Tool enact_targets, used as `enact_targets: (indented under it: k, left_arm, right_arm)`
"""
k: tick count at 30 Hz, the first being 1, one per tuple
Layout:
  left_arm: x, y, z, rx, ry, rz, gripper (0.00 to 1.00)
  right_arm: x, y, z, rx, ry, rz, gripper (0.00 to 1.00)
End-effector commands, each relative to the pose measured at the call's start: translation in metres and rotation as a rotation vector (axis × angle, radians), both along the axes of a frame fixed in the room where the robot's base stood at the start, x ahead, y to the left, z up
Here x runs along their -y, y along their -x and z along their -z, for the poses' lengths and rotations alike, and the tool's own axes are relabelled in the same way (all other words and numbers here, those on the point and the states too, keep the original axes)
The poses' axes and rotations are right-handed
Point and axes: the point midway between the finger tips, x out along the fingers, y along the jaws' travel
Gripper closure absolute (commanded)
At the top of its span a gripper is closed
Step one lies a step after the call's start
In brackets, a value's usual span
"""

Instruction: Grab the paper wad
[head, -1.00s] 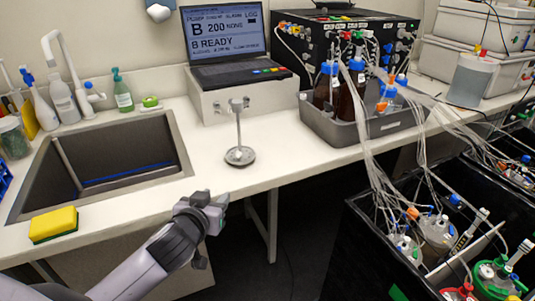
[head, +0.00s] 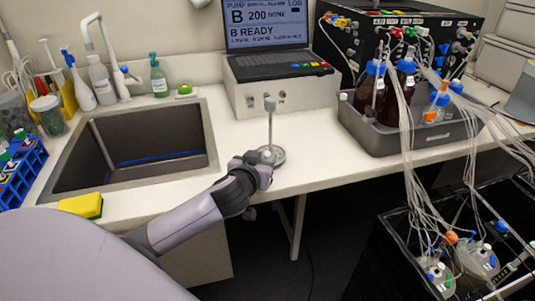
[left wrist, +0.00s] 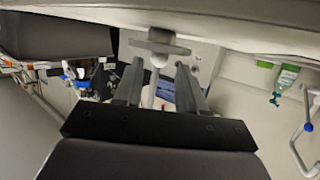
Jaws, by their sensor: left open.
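I cannot make out a paper wad in either view. My left gripper (head: 262,167) is at the counter's front edge, in front of a small metal stand (head: 270,128) with a round base and an upright post. In the left wrist view, which looks upside down, the left gripper (left wrist: 159,65) has its two fingers apart. The stand (left wrist: 160,44) shows beyond and between the fingers; I cannot tell whether they touch it. My right gripper is not in view.
The sink (head: 140,150) and yellow sponge (head: 81,206) are at left. A laptop (head: 265,40) sits on a white box behind the stand. A grey tray (head: 400,138) of bottles is at right, with tubes hanging to a black bin (head: 385,260). Counter around the stand is clear.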

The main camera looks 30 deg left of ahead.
Motion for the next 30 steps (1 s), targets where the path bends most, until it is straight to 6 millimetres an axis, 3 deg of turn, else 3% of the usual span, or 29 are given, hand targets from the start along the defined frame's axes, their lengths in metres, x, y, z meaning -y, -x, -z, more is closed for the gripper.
enact_targets:
  k: [6, 14, 15, 18, 19, 30]
  left_arm:
    - [-0.004, -0.017, 0.005, 0.000, 0.000, 0.000, 0.60]
    - [-0.005, -0.019, 0.006, 0.000, 0.001, 0.001, 0.60]
    - [-0.005, -0.019, 0.006, 0.000, 0.001, 0.001, 0.63]
    - [-0.005, -0.018, 0.006, 0.000, 0.001, 0.001, 0.96]
    - [-0.005, -0.018, 0.006, 0.000, 0.001, 0.001, 1.00]
    - [-0.005, -0.018, 0.006, 0.000, 0.001, 0.001, 1.00]
  right_arm:
    - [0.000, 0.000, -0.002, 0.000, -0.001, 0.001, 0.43]
    - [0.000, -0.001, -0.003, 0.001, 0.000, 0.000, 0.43]
    - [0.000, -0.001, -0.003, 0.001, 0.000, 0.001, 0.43]
    - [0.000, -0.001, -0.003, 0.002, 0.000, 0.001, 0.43]
    - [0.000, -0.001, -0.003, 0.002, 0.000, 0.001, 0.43]
    - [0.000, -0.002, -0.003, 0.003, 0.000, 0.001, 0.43]
